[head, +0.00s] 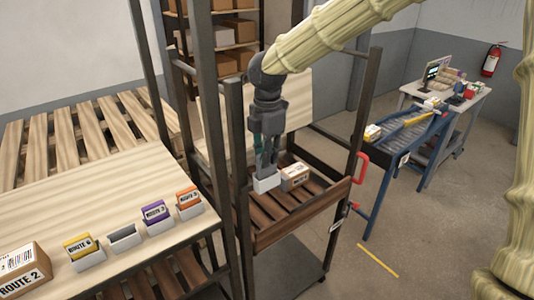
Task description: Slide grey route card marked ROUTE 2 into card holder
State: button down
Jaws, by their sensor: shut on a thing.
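My gripper (266,168) points straight down over the slatted shelf of the cart. Its fingers are shut, and the card between them is mostly hidden, so I cannot read a ROUTE 2 marking on it. A small white block (266,184), shaped like a card holder, is right at the fingertips. I cannot tell whether the card is inside it or just above it. On the wooden table, a white holder (125,241) with a grey inside shows no card.
Holders on the table bear a yellow card (78,244), a purple card (154,211) and an orange card (188,197). A box marked ROUTE 2 (22,272) is at the table's left. A carton (295,176) is close right of my gripper. Dark cart posts (236,150) stand close by.

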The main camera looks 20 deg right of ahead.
jog(key=shift+f, duration=0.65)
dwell(0.3)
jog(key=c, duration=1.4)
grip_release()
jog(key=shift+o, duration=0.2)
jog(key=shift+r, duration=0.1)
